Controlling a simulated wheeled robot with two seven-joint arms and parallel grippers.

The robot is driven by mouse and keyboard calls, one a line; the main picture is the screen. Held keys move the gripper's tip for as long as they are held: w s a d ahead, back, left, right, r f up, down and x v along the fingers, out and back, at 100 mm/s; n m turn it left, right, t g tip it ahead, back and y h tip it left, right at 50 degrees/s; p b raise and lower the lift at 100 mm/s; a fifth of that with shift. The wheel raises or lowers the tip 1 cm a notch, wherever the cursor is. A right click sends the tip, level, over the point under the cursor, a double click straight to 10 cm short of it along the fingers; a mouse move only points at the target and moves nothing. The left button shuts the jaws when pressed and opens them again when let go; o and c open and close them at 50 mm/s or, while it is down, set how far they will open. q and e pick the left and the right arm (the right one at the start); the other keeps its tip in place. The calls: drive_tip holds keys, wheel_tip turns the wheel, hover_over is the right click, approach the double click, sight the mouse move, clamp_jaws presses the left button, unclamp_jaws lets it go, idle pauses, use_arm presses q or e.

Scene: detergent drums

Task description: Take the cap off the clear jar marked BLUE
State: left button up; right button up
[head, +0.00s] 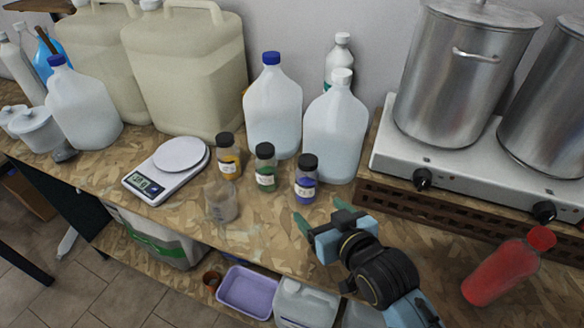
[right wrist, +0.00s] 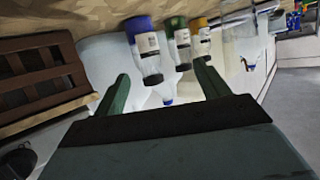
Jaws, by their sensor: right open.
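The clear jar with blue contents (head: 306,188) stands upright on the worktop, with its black cap (head: 308,160) on. Its label is too small to read. The jar also shows upside down in the right wrist view (right wrist: 147,50), its dark cap (right wrist: 153,79) between the finger lines. My right gripper (head: 321,213) is open and empty, just in front and slightly right of the jar, apart from it. In the right wrist view its two green fingers (right wrist: 162,86) are spread wide. My left gripper is not in view.
A green jar (head: 265,168) and a yellow jar (head: 228,158) stand left of the blue one. A glass beaker (head: 221,202) and a scale (head: 168,170) are further left. Large jugs (head: 336,135) stand close behind. A hotplate (head: 450,160) and a red bottle (head: 508,268) are right.

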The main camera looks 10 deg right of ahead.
sight(312, 186)
drive_tip(key=shift+h, duration=0.4)
drive_tip(key=x, duration=0.2)
drive_tip(key=d+x, duration=0.1)
drive_tip(key=x, duration=0.4)
drive_tip(key=shift+w+d+r, duration=0.1)
drive_tip(key=shift+w+d, duration=0.2)
drive_tip(key=shift+w, duration=0.2)
drive_tip(key=shift+d+x, duration=0.2)
drive_tip(key=shift+x, duration=1.35)
drive_tip(key=shift+d+x, duration=0.2)
drive_tip(key=shift+x, duration=1.4)
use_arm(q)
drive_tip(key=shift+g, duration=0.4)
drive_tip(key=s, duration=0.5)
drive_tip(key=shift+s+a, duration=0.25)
use_arm(e)
drive_tip(key=shift+r, duration=0.1)
drive_tip(key=c, duration=1.1)
